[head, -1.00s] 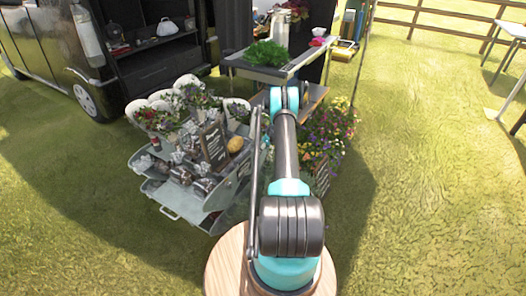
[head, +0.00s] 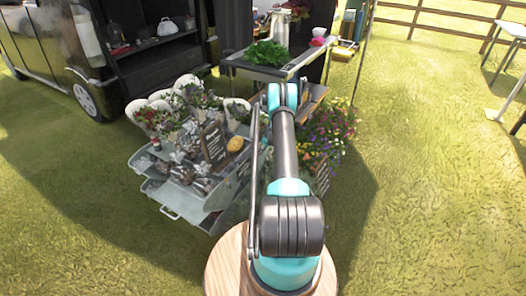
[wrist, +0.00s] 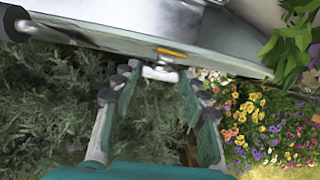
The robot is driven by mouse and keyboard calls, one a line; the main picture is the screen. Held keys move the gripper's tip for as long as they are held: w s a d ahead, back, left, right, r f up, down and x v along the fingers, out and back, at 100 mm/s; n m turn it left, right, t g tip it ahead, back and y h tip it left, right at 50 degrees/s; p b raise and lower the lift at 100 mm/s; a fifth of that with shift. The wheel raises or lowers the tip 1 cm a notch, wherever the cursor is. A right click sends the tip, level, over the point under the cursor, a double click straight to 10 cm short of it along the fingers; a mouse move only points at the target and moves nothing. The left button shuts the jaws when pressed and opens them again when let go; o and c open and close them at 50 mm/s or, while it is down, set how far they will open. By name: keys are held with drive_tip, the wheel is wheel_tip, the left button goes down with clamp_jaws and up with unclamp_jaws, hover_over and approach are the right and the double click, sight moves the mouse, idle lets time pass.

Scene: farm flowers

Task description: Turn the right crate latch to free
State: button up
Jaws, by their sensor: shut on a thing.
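In the wrist view my gripper (wrist: 161,80) has its two teal and grey fingers on either side of a small pale latch (wrist: 160,73). The fingertips are shut on this latch, just under the rim of a grey crate (wrist: 235,62). A small yellow-orange piece (wrist: 172,52) sits on the crate's face right above the latch. The crate runs across the top of the wrist view. In the head view my arm hides the gripper and the latch.
Colourful flowers (wrist: 258,125) grow right of my gripper, and grey-green foliage (wrist: 45,105) fills the left. In the head view a grey tiered flower stand (head: 190,196) stands left of my arm. Open grass (head: 430,170) lies to the right.

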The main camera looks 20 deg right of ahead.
drive_tip(key=shift+s+a+f+n+t+h, duration=0.15)
drive_tip(key=shift+n+t+h, duration=0.1)
drive_tip(key=shift+t+h, duration=0.6)
drive_tip(key=shift+s+a+f+n+t+h, duration=0.1)
drive_tip(key=shift+a+n+t+h, duration=0.15)
drive_tip(key=shift+t+h, duration=0.6)
drive_tip(key=shift+s+a+f+n+t+h, duration=0.15)
drive_tip(key=shift+n+t+h, duration=0.15)
drive_tip(key=shift+t+h, duration=0.5)
drive_tip(key=shift+r+h, duration=0.1)
drive_tip(key=shift+h, duration=0.2)
drive_tip(key=o, duration=1.2)
drive_tip(key=shift+c, duration=0.2)
wheel_tip(320, 180, up, 10)
drive_tip(key=shift+c, duration=0.6)
